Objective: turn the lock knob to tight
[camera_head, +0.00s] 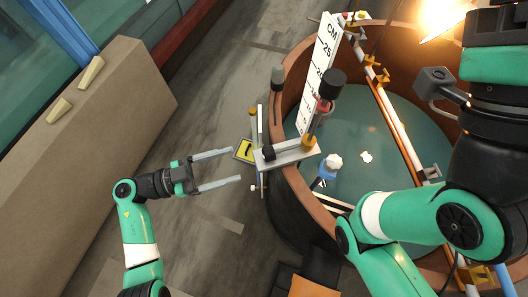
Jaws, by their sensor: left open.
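My left gripper (236,166) is open and empty. Its two pale fingers point right, toward a metal bracket (289,153) on the rim of the round tank, with a gap left between them. A small black knob (268,153) sits on the bracket's left end, and a larger black knob (333,82) tops a rod by the white CM scale (318,70). I cannot tell for sure which is the lock knob. No tight marking is readable. My right arm fills the right side; its fingers are not visible.
The round tank (277,185) with a brown rim holds greenish water. A blue-and-white item (329,168) is by the rim. A beige wall (95,130) stands left; the floor between is clear.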

